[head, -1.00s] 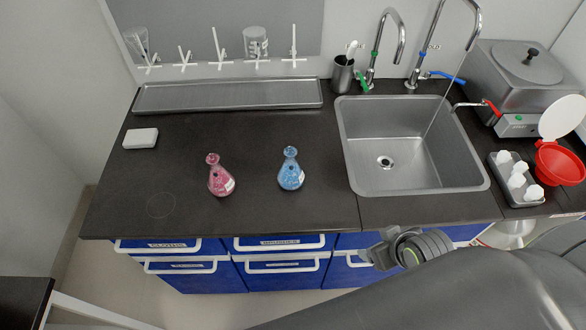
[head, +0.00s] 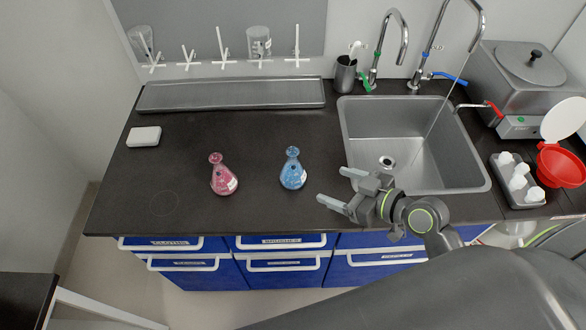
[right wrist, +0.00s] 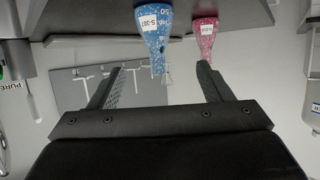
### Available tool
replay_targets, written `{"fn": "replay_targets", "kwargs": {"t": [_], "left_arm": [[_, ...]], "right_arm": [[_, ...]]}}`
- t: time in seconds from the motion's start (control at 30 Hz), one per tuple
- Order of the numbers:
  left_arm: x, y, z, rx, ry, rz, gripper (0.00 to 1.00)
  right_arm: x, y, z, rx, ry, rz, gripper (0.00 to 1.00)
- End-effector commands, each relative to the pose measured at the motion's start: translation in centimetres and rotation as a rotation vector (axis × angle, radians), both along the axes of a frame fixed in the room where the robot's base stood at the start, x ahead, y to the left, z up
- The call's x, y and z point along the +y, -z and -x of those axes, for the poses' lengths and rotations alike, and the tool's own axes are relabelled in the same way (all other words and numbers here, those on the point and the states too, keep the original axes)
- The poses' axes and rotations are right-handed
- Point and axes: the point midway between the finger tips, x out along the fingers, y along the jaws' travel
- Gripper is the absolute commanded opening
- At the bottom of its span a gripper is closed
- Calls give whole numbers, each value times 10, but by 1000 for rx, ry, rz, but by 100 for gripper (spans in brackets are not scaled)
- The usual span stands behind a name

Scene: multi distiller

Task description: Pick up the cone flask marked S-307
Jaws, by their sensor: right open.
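The blue cone flask (head: 293,172) stands upright on the dark counter, left of the sink. In the right wrist view, which is upside down, its white label reads S-307, and the flask (right wrist: 153,38) appears beyond and between the fingers. A pink cone flask (head: 223,177) stands to its left; it also shows in the wrist view (right wrist: 204,38), its label too small to read. My right gripper (head: 333,186) is open and empty, a short way right of the blue flask, its fingers pointing left toward it without touching. My left gripper is not in view.
The sink (head: 410,150) with running water lies right of the flasks, partly behind my right gripper. A metal tray (head: 230,94) lies along the back wall under a drying rack. A white block (head: 143,137) lies at left. The counter around the flasks is clear.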

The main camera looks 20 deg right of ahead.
Motion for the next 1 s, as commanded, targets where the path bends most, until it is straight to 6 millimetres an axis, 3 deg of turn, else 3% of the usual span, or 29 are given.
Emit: {"fn": "replay_targets", "kwargs": {"t": [0.4,0.77,1.0], "left_arm": [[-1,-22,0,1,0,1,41],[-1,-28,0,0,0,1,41],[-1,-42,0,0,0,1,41]], "right_arm": [[38,25,-57,2,0,-4,72],[50,37,-77,2,-1,1,72],[57,43,-99,4,-1,-1,72]]}}
